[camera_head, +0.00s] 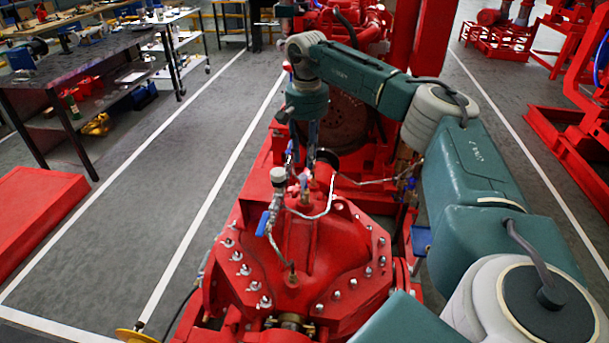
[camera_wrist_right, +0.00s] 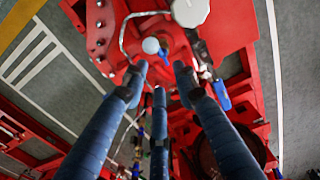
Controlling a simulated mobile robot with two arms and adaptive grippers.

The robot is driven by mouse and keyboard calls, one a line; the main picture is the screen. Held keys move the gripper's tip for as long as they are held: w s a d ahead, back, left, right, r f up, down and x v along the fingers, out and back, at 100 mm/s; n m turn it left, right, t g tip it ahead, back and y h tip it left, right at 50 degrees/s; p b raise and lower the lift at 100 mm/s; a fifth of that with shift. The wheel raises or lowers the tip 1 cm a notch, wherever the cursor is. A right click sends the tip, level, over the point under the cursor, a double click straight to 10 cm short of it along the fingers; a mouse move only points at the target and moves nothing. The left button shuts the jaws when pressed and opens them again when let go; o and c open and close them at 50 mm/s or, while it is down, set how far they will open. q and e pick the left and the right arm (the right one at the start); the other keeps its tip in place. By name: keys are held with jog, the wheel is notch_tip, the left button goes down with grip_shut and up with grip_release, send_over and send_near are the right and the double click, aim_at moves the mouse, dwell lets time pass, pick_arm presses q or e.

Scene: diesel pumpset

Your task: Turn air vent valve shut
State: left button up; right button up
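The red pump casing (camera_head: 315,245) stands in the middle of the head view, with small fittings and bent metal tubes on top. A small pale-topped fitting (camera_head: 305,178) stands upright there, likely the air vent valve; in the right wrist view its round white top (camera_wrist_right: 151,46) lies just beyond the fingertips. My right gripper (camera_head: 305,143) points down above and behind this fitting. In the right wrist view its three dark blue fingers (camera_wrist_right: 159,76) are spread, with nothing between them. They look apart from the fitting, though the exact gap is unclear. My left gripper is not in view.
A white-topped round gauge (camera_head: 278,176) stands left of the fitting, close to my right gripper; it also shows in the wrist view (camera_wrist_right: 190,12). A blue lever (camera_head: 262,223) hangs below it. Thin tubes cross the casing. A dark workbench (camera_head: 90,55) stands left, beyond clear floor.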

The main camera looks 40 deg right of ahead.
aim_at(306, 184)
notch_tip(306, 184, down, 8)
jog(key=shift+r+p, duration=0.25)
jog(key=shift+p, duration=0.35)
grip_shut()
